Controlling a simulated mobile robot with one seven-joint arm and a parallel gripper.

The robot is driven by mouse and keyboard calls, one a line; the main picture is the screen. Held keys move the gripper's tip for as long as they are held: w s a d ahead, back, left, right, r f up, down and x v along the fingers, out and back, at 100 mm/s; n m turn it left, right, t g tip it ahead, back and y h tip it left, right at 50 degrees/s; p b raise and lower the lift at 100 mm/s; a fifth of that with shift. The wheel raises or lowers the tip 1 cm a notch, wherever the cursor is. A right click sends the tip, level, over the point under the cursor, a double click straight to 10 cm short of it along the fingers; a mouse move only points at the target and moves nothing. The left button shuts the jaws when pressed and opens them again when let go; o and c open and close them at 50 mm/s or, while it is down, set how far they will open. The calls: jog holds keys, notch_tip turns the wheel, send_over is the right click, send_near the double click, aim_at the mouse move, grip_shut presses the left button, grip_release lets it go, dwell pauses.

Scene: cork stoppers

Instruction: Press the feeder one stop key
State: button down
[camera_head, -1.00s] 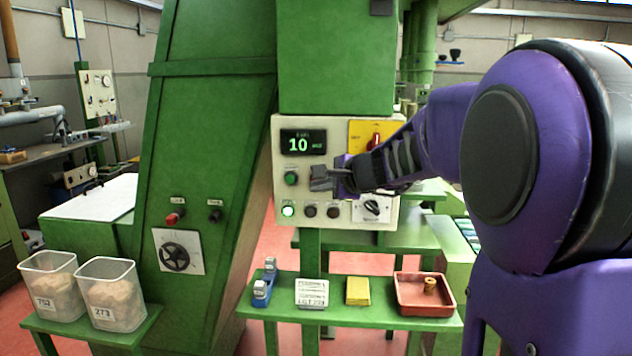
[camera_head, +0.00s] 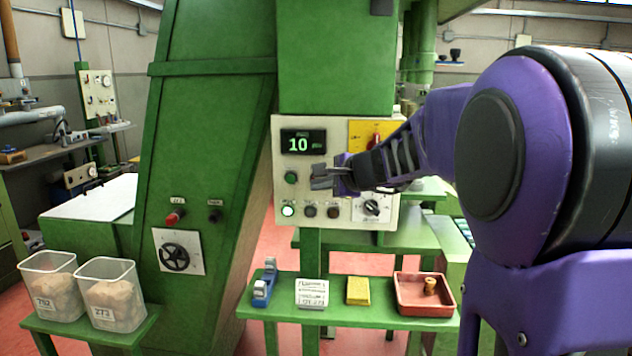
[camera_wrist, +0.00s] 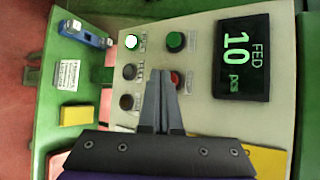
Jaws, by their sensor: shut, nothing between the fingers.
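The pale control panel (camera_head: 336,222) carries a lit display (camera_head: 303,144) reading 10. In the wrist view, a red button (camera_wrist: 177,78) sits beside a green button (camera_wrist: 175,42); my fingers partly cover the red one. In the head view the green button (camera_head: 291,177) shows, but the red one is hidden by my gripper (camera_head: 314,178). A lit button (camera_head: 288,210) and two dark buttons (camera_head: 310,211) lie below. My gripper is shut and empty, its tips (camera_wrist: 160,74) in front of the panel near the red button. Contact cannot be told. Key labels are too small to read.
A yellow plate with a red switch (camera_head: 375,139) and a rotary dial (camera_head: 371,207) lie close to my gripper. Below, a green shelf (camera_head: 283,312) holds a blue tool (camera_head: 264,284), a yellow pad (camera_head: 358,290) and a red tray (camera_head: 402,308). A red knob (camera_head: 175,217) is on the hopper.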

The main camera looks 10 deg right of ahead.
jog(key=shift+w+d, duration=0.15)
jog(key=shift+w, duration=0.3)
dwell(0.4)
dwell(0.3)
jog(key=shift+s+a+b, duration=0.25)
jog(key=shift+s+b, duration=0.2)
jog(key=shift+s, duration=0.4)
jog(key=s, duration=0.1)
jog(key=s+a+b, duration=0.1)
jog(key=s, duration=0.2)
jog(key=shift+s+a+b, duration=0.3)
jog(key=shift+s+b, duration=0.05)
dwell(0.3)
